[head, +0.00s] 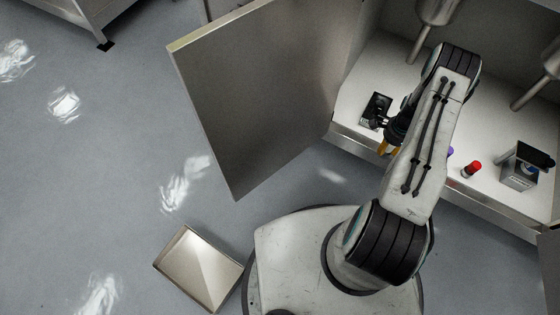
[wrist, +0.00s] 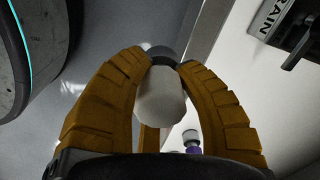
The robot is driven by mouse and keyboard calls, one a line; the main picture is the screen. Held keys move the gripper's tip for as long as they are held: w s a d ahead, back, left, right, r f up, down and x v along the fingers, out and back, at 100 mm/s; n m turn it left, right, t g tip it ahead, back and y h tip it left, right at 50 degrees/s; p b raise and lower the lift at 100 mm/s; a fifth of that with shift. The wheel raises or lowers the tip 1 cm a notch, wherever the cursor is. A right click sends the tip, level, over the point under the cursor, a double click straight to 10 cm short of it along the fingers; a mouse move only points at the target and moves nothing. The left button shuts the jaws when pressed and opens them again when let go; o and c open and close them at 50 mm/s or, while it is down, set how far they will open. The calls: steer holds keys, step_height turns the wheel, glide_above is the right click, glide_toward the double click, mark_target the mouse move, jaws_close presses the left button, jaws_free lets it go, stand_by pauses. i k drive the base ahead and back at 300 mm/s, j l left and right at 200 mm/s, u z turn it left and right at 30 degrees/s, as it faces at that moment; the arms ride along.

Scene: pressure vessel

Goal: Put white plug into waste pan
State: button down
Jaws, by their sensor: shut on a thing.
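A white plug (wrist: 160,103) with a grey end sits between the yellow fingers of my gripper (wrist: 166,62) in the wrist view; my gripper is shut on it. In the head view my gripper (head: 385,147) is at the front edge of the white cabinet shelf, partly hidden by my arm, and the plug cannot be made out there. The waste pan (head: 187,241), a shallow metal tray, lies on the floor at the lower left, beside my base and well away from my gripper. Its inside looks empty.
An open cabinet door (head: 265,90) stands between the shelf and the left floor. On the shelf are a black drain fitting (head: 377,110), a red-capped plug (head: 472,169), a purple piece (head: 450,152) and a grey box (head: 519,170). Metal pipes (head: 436,15) hang above. The left floor is clear.

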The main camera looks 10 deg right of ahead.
mark_target(201, 280)
steer(key=k+j+u, duration=0.45)
steer(key=j, duration=0.3)
steer(key=k+j+u, duration=0.2)
steer(key=j, duration=0.25)
steer(key=j+u, duration=0.3)
steer(key=j, duration=0.25)
steer(key=i+j+u, duration=0.1)
steer(key=j+u, duration=0.2)
steer(key=j, duration=0.25)
steer(key=i+j+u, duration=0.5)
steer(key=i+j, duration=0.05)
steer(key=i, duration=0.05)
